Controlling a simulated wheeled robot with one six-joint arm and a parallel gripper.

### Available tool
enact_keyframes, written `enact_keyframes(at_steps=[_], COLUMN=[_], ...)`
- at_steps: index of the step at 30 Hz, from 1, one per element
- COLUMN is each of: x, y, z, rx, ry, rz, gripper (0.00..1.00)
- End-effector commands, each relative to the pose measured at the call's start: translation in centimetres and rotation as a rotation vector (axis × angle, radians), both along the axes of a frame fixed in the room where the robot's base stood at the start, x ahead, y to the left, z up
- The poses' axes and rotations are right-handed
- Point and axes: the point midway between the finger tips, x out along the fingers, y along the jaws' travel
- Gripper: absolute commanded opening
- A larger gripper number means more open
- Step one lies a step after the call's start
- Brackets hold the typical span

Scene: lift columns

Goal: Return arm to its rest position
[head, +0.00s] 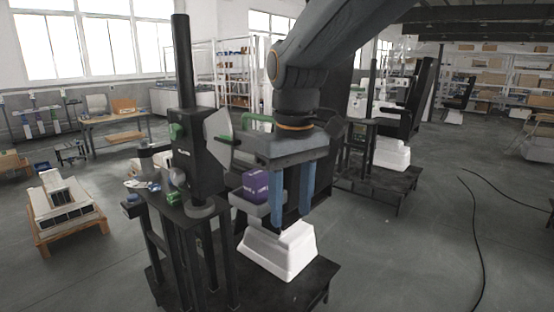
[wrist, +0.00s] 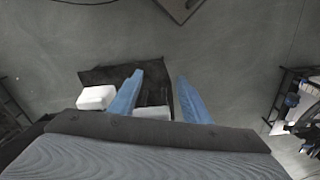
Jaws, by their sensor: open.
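My arm (head: 340,40) reaches in from the top right of the head view and bends down at the wrist. My gripper (head: 291,217) points down with its two blue fingers apart. In the wrist view my gripper (wrist: 160,76) also shows spread fingers with nothing between them but dark platform, floor and part of a white block farther off. In the head view a purple box (head: 255,185) sits on a grey ledge just left of the fingers. I cannot tell whether the fingers touch the ledge.
A black lift column (head: 184,60) on a dark stand is close left of my gripper. A white base (head: 272,252) lies below on a black platform (head: 312,285). Another lift station (head: 385,155) stands behind. A cable (head: 474,225) crosses open floor at right.

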Motion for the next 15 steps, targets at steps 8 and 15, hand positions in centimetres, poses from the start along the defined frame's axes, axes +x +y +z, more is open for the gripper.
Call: enact_keyframes(at_steps=[8, 15], x=[-1.5, -5.2], y=[-10.0, -15.9], z=[-11.9, -18.5], rx=[0.016, 0.03], ry=[-0.031, -0.07], rz=[-0.327, -0.552], gripper=[0.44, 0.44])
